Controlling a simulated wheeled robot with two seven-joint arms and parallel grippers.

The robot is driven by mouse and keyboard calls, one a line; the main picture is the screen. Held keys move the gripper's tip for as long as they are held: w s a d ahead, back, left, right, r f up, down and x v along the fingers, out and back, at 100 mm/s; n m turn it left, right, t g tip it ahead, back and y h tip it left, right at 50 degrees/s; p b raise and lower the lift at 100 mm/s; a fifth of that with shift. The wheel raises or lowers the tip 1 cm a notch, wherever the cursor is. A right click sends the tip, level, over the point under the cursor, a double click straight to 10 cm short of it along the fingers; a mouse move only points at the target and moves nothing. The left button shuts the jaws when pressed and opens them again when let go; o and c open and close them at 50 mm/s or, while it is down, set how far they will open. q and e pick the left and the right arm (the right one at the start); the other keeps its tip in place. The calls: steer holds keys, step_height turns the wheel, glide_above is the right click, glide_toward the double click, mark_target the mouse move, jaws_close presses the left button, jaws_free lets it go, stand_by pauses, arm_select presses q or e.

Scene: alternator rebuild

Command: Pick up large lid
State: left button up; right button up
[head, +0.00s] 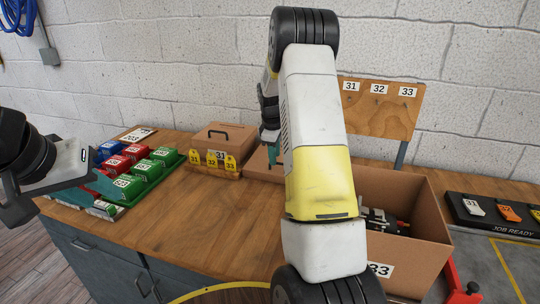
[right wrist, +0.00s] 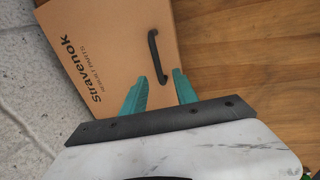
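The large lid is a flat cardboard panel; in the head view a strip of it (head: 259,168) shows on the bench beside my right arm, which hides most of it. In the right wrist view the lid (right wrist: 105,30) bears the print "Stravenok" and a black bar handle (right wrist: 154,57). My right gripper (right wrist: 160,80) is open, its teal fingers apart above the lid. The handle's near end appears between the fingertips; I cannot tell whether they touch. In the head view my right gripper (head: 271,153) is partly hidden. My left gripper (head: 98,184) is at the far left; its opening is unclear.
A smaller cardboard box with a handle (head: 224,136) stands behind yellow tags (head: 213,160). An open carton (head: 425,235) with parts inside stands right of my arm. Coloured bins (head: 135,180) are at left. The white wall (head: 160,60) is close behind. Bench front-centre is clear.

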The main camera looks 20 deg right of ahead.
step_height(320, 180, down, 2)
steer(key=shift+w+d+f, duration=0.1)
steer(key=shift+w+d, duration=0.05)
jaws_close()
stand_by(1.3)
